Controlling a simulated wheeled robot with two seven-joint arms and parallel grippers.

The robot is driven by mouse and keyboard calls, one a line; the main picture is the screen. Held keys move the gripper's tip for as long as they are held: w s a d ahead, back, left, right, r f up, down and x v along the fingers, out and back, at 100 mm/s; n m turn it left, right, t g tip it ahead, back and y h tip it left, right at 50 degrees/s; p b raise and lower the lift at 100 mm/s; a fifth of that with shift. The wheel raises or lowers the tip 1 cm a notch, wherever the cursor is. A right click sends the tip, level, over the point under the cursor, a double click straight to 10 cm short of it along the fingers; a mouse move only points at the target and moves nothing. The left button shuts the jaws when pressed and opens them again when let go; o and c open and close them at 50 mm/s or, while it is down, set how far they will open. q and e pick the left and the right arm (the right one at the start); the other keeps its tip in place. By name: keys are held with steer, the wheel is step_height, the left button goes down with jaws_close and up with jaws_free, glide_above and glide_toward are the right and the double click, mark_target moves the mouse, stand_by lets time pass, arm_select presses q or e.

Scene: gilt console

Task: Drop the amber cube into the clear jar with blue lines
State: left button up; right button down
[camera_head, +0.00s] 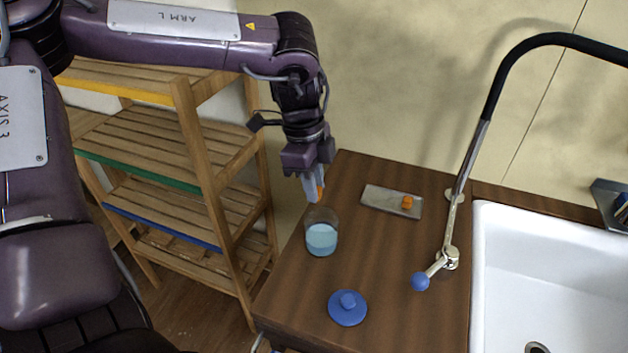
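My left gripper (314,187) points down just above and slightly left of the clear jar (321,234). Its pale fingers are closed around a small orange piece, which looks like the amber cube (320,191); most of it is hidden by the fingers. The jar stands upright and without a lid near the left edge of the wooden counter. Its lower part looks light blue; I cannot make out separate lines. The gripper and cube are above the rim, apart from the jar. My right gripper is not in view.
A grey tray (378,203) with another small orange piece (407,202) lies right of the jar. A blue lid (347,308) lies in front. A tap (449,258) with a blue-tipped lever and a white sink (545,270) are at the right. A wooden shelf (190,130) stands left.

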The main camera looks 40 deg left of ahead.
arm_select(q)
steer(key=o, duration=0.5)
steer(key=shift+c, duration=0.2)
steer(key=shift+o, duration=0.4)
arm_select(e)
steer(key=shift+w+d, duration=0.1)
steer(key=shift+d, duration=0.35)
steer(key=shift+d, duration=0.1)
arm_select(q)
steer(key=shift+r, duration=0.15)
step_height(320, 180, up, 7)
steer(key=a+b, duration=0.1)
steer(key=shift+s+r, duration=0.15)
steer(key=shift+r, duration=0.05)
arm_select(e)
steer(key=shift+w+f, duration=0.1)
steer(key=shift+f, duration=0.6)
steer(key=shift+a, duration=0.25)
